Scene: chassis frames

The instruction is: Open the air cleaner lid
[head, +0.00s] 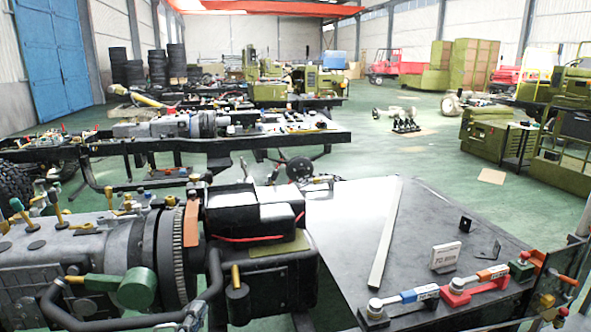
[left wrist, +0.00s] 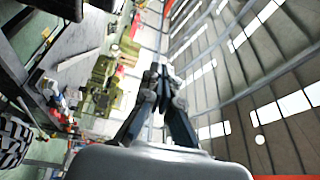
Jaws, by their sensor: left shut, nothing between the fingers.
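A black box-shaped housing (head: 255,212) with shiny top panels sits on the engine in the lower left of the head view. It looks like the air cleaner, and its top seems closed. I cannot make out a latch. My left gripper (left wrist: 160,78) is shut and empty in the left wrist view, with its fingertips together. The air cleaner cannot be made out surely in the left wrist view. My right gripper is not in view.
A dark table (head: 345,235) right of the engine holds a long metal bar (head: 387,232), a white block (head: 445,257) and torque-wrench-like tools (head: 474,284). A black pipe (head: 213,275) and a green part (head: 137,288) stick out at the engine's front. Another chassis frame (head: 250,142) stands behind.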

